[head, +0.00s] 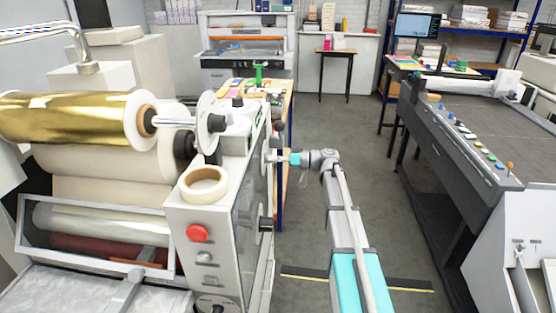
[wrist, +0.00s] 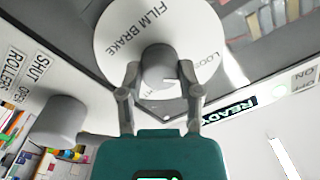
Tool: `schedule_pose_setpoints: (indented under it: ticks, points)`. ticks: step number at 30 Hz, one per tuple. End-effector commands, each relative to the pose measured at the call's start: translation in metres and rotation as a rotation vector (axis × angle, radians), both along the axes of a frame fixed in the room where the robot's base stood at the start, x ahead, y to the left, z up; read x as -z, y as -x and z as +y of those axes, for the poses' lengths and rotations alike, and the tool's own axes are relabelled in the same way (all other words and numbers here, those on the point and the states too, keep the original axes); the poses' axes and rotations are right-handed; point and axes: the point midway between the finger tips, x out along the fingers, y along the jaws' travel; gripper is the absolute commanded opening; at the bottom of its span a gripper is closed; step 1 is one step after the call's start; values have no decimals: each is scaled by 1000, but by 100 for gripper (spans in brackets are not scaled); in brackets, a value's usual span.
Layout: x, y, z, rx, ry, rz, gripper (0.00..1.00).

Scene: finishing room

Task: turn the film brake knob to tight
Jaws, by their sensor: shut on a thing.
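The film brake knob (wrist: 158,58) is a grey round knob on a white disc (wrist: 115,40) lettered FILM BRAKE. A pale pointer mark shows low on the knob's right. "LOO…" is readable on the disc to the right; lettering below the knob is mostly hidden. My gripper (wrist: 158,76) has one finger on each side of the knob and is shut on it. In the head view my gripper (head: 289,159) reaches the right side of the laminating machine (head: 180,270), at the white disc (head: 268,160); the knob itself is hard to make out there.
A grey knob (wrist: 62,120) stands left of the disc, near the label SHUT ROLLERS OPEN. A READY sign (wrist: 228,112) is to the right. The machine carries a gold film roll (head: 75,118), tape roll (head: 204,184) and red button (head: 198,233). Floor (head: 345,135) is clear beyond my arm.

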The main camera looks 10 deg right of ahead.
Motion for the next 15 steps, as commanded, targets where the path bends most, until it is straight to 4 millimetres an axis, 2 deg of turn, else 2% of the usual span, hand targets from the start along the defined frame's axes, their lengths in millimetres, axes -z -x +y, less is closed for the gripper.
schedule_pose_setpoints:
  ticks: [1, 8, 15]
  points:
    - [-1, 1, 5, -7, -6, 8, 0]
    - [-1, 1, 7, -11, -33, 92, 0]
    - [-1, 2, 8, -14, -85, 255, 0]
